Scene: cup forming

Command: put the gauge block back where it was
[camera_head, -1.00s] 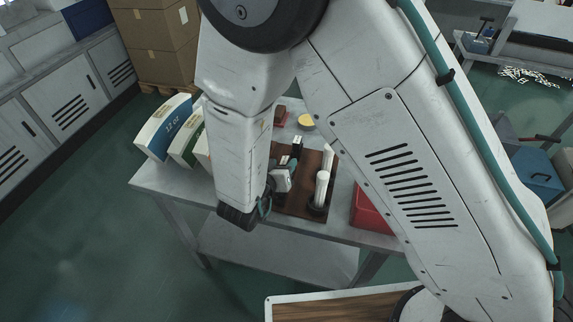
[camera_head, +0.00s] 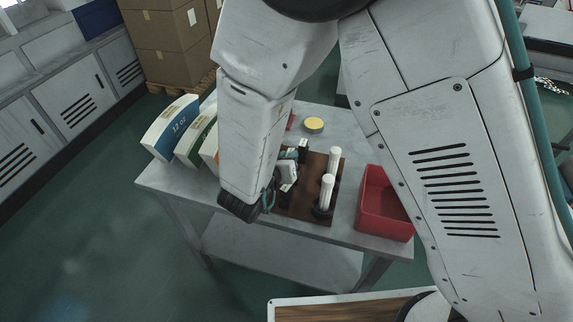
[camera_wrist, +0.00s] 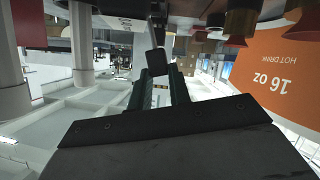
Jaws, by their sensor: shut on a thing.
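My gripper (camera_wrist: 158,82) is in the middle of the wrist view, its two dark fingers shut on a small dark block (camera_wrist: 155,62), which looks like the gauge block. The block sticks out past the fingertips. In the head view my wrist is over the left front of the brown board (camera_head: 303,211) on the table. The block cannot be made out there, and my arm hides part of the board. I cannot tell which spot on the board belongs to the block.
Two white upright posts (camera_head: 327,190) stand on the board's right side. A red bin (camera_head: 385,207) is to the right, a yellow disc (camera_head: 314,125) behind. Paper cartons, one marked 12 oz (camera_head: 172,128), stand at the left of the grey table (camera_head: 165,179). An orange 16 oz carton (camera_wrist: 275,75) shows close in the wrist view.

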